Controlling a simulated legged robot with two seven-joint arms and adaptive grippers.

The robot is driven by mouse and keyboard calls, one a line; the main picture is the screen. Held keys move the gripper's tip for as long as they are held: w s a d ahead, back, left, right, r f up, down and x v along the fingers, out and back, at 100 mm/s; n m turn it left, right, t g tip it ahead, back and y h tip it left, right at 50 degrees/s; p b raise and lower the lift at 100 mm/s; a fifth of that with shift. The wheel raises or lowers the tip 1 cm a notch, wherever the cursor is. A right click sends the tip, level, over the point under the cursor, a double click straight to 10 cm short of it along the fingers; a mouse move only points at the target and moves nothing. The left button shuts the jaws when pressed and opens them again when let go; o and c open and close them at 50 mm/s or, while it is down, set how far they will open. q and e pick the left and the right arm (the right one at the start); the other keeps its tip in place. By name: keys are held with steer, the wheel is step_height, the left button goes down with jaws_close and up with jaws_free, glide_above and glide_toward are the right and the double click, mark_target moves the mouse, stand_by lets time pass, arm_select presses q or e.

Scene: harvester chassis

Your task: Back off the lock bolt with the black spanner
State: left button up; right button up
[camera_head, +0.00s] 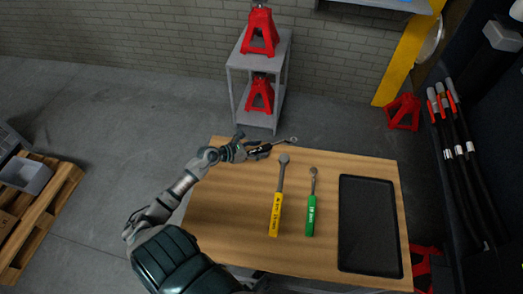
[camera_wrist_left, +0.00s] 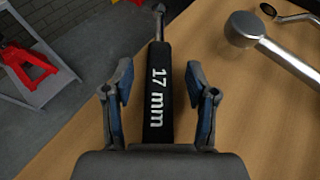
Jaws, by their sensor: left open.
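The black spanner (camera_head: 262,149) lies at the far left edge of the wooden table, its metal head pointing right in the head view. In the left wrist view its black handle (camera_wrist_left: 158,95), marked 17 mm, runs between the two fingers. My left gripper (camera_head: 243,150) is at the handle's end. In the wrist view the left gripper (camera_wrist_left: 160,100) is open, with a finger on either side of the handle and gaps visible. My right gripper is not clearly in view. I cannot make out the lock bolt.
A yellow-handled spanner (camera_head: 275,214) and a green-handled one (camera_head: 311,215) lie on the table (camera_head: 225,215) beside it. A black tray (camera_head: 343,225) is at the right. A grey shelf (camera_head: 236,62) with red jack stands (camera_head: 260,30) stands behind. Hoses (camera_head: 465,150) hang far right.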

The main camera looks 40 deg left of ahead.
arm_select(q)
steer(key=shift+r, duration=0.1)
steer(key=shift+c, duration=0.5)
steer(key=c, duration=0.4)
steer(key=shift+a, duration=0.15)
jaws_close()
arm_select(e)
steer(key=shift+a, duration=0.2)
